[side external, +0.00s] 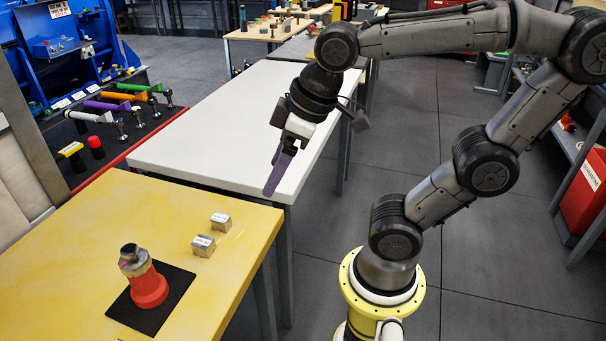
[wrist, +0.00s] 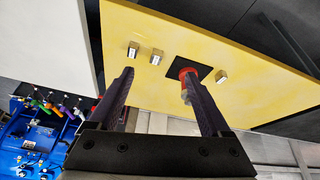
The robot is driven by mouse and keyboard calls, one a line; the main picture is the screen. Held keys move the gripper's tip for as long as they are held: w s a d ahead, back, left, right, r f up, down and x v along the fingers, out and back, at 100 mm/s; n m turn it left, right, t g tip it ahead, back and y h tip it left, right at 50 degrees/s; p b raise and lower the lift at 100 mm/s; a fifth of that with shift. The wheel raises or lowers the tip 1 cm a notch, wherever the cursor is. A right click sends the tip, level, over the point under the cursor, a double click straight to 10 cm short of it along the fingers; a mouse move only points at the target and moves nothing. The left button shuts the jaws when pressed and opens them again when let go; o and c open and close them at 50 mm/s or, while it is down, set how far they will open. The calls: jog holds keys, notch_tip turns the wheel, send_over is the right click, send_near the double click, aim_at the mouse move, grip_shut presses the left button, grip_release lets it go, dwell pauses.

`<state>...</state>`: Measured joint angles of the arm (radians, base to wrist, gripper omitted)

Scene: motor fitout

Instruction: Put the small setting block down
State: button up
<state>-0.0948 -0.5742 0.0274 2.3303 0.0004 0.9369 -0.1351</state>
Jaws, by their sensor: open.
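Two small metallic setting blocks with pale tops stand close together but apart on the yellow table, one farther back (side external: 221,222) and one nearer (side external: 203,246). They also show in the wrist view as one block (wrist: 133,50) and another block (wrist: 156,57). A third, similar block (wrist: 221,76) sits on the other side of the black mat. I cannot tell for certain which is the small one. My gripper (side external: 271,190) is high above the tables, tilted downward, with nothing between its purple fingers. In the wrist view my gripper (wrist: 159,76) is spread wide.
A red part with a grey metal top (side external: 146,278) stands upright on the black mat (side external: 178,284). The white table (side external: 220,125) is bare. A blue machine (side external: 65,45) and a rack of coloured-handled tools (side external: 118,108) are at the left. Much yellow tabletop is free.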

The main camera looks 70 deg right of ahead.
jog(key=s+m, duration=0.1)
jog(key=s+d+f, duration=0.1)
jog(key=s, duration=0.1)
jog(key=s+d+f+m, duration=0.1)
jog(key=shift+s+f+m+t, duration=0.1)
jog(key=shift+s+m+t, duration=0.05)
jog(key=shift+m+t, duration=0.2)
jog(key=shift+o, duration=0.3)
dwell(1.5)
